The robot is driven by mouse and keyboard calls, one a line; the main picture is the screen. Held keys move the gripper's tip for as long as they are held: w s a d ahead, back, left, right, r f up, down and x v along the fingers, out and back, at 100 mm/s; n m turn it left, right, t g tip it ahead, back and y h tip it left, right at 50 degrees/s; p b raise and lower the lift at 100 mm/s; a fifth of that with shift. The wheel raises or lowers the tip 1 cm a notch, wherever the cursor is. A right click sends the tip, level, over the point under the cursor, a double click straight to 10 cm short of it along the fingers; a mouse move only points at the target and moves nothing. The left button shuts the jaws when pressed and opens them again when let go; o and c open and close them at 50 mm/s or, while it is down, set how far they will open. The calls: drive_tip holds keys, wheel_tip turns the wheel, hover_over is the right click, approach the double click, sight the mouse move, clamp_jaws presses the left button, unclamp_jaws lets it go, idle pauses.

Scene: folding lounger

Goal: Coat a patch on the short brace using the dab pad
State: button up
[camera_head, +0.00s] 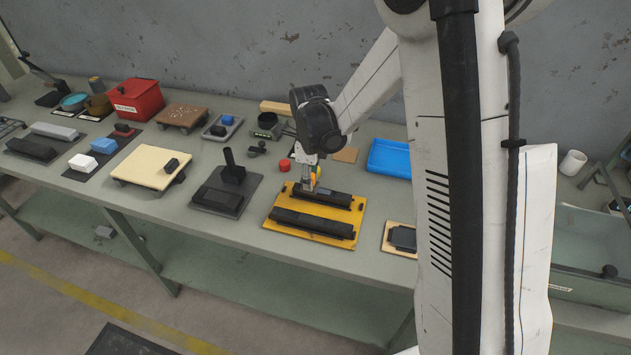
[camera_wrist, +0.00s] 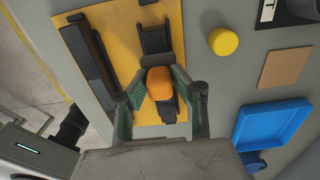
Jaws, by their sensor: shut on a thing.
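My gripper (camera_head: 309,186) is shut on an orange dab pad (camera_wrist: 159,83), which sits between the two fingertips (camera_wrist: 160,92). A yellow board (camera_head: 273,229) lies on the bench with two dark bars on it. The shorter rear bar, apparently the short brace (camera_head: 334,199), lies under my gripper; it also shows in the wrist view (camera_wrist: 154,42), running beneath the pad. The pad hides part of the brace. I cannot tell whether the pad touches it, and no coated patch is clear to see.
The longer dark bar (camera_head: 312,223) lies along the board's front side. A blue tray (camera_head: 390,158) and a brown square (camera_head: 345,154) lie behind and to the right. A dark fixture with an upright post (camera_head: 232,172) stands left. A small red round piece (camera_head: 284,166) sits behind the board.

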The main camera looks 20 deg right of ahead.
drive_tip(key=shift+w+a+r, duration=0.15)
drive_tip(key=shift+a, duration=0.1)
drive_tip(key=shift+r+p, duration=1.8)
drive_tip(key=shift+r, duration=2)
drive_tip(key=shift+d, duration=0.1)
drive_tip(key=shift+f, duration=0.15)
